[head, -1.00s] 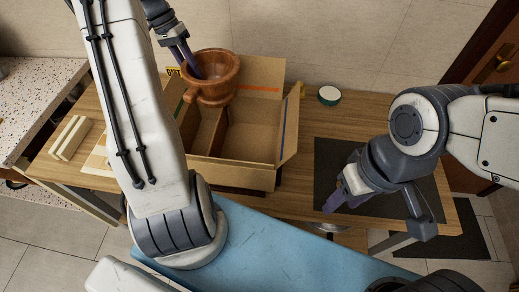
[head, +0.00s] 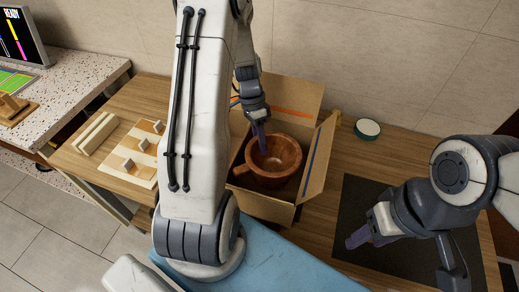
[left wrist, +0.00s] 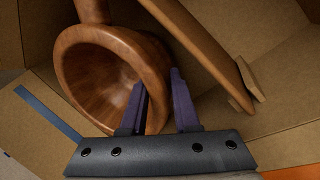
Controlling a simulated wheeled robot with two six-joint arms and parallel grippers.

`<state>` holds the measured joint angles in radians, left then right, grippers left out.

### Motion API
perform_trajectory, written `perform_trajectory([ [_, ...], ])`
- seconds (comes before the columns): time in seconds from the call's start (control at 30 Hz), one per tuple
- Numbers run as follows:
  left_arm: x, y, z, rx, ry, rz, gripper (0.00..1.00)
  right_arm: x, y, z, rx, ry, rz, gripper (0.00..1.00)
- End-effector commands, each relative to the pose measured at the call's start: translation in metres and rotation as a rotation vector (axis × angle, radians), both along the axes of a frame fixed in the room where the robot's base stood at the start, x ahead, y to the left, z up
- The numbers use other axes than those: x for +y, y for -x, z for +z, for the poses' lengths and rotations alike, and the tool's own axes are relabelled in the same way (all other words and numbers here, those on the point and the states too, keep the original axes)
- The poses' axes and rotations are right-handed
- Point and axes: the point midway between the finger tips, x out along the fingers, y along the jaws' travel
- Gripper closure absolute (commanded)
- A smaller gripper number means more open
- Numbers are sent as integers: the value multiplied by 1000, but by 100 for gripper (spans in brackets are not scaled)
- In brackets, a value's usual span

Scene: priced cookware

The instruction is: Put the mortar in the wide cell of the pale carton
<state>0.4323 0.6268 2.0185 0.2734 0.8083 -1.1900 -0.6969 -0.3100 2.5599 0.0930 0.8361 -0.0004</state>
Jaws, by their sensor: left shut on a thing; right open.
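The mortar (head: 277,182) is a brown wooden bowl with a stubby handle, inside or just over the right-hand cell of the pale carton (head: 316,170). My left gripper (head: 261,142) is shut on its rim. In the left wrist view the left gripper (left wrist: 160,100) has one finger inside the mortar (left wrist: 85,75) and one outside. The carton's divider (left wrist: 205,50) runs beside the mortar, which is on the blue-striped side. I cannot tell whether the mortar touches the carton floor. My right gripper (head: 358,240) is open and empty above the dark mat (head: 350,205).
A green-rimmed round lid or dish (head: 367,128) stands right of the carton. A screen (head: 22,37) stands on the speckled counter (head: 85,75).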

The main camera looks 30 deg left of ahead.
Motion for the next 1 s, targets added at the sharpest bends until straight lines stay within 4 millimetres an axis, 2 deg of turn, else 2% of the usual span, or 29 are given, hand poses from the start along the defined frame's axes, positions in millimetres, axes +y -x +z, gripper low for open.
perform_trajectory([
  [0.2, 1, 2, -27, 5, 3, 2, 100, 0, 0, 4, 0, 0, 0, 50],
  [0.6, 2, 2, -33, 2, 1, 5, 100, 0, 0, 0, 0, 0, 0, 50],
  [0.63, 3, 2, -33, 2, 1, 5, 63, 0, 0, 0, 0, 0, 0, 50],
  [0.7, 3, 2, -32, 2, 1, 5, 41, 0, 0, 1, 0, 0, 0, 50],
  [1.0, 3, 2, -31, 2, 1, 6, 41, 0, 0, 2, 0, 0, 0, 50],
])
